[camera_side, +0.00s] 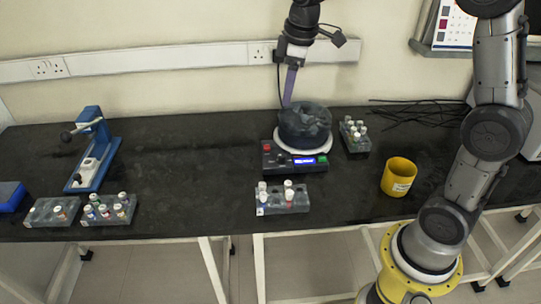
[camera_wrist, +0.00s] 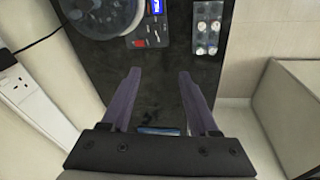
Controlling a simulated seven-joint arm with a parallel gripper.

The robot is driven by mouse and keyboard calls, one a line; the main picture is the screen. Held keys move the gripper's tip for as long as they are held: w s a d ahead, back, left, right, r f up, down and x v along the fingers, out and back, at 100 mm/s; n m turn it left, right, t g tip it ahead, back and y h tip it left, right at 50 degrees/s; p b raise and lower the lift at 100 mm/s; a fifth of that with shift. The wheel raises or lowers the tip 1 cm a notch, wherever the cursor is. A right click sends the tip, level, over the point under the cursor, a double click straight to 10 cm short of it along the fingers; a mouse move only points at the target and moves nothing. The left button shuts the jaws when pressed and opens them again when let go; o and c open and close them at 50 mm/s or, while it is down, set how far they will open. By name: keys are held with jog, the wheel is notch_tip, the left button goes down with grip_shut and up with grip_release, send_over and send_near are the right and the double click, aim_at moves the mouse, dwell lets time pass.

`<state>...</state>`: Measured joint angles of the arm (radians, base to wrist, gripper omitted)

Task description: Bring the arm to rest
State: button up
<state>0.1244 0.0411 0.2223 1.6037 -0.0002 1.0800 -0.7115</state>
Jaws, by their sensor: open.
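My gripper (camera_side: 288,103) hangs from the arm at the back of the bench in the side view, fingers pointing down. It appears beside the upper left of the round dark-lidded device. In the wrist view, the two purple fingers of my gripper (camera_wrist: 159,76) are spread apart with nothing held between their tips. Dark bench top shows between them. A small blue-edged thing (camera_wrist: 158,131) shows low between the fingers near the palm; I cannot tell what it is.
The device (camera_side: 305,125) with a display also shows in the wrist view (camera_wrist: 97,14). Racks of vials stand in front (camera_side: 284,200), right (camera_side: 355,137) and far left (camera_side: 108,210). A yellow cup (camera_side: 398,177), blue press (camera_side: 90,150) and wall trunking (camera_side: 150,62) are around. The bench's left-middle is clear.

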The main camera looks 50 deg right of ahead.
jog(key=s+a+r+m+t, duration=0.1)
jog(key=s+a+r, duration=0.15)
jog(key=s, duration=0.45)
jog(key=s+a+r+m+t, duration=0.1)
jog(key=s+r+t, duration=0.15)
jog(key=s, duration=0.35)
jog(key=s+a+f+m, duration=0.1)
jog(key=s+f+m, duration=0.3)
jog(key=s, duration=0.7)
notch_tip(320, 180, down, 2)
jog(key=shift+s+a+m, duration=0.25)
jog(key=shift+a+m, duration=0.05)
jog(key=shift+m, duration=0.1)
jog(key=shift+c, duration=0.3)
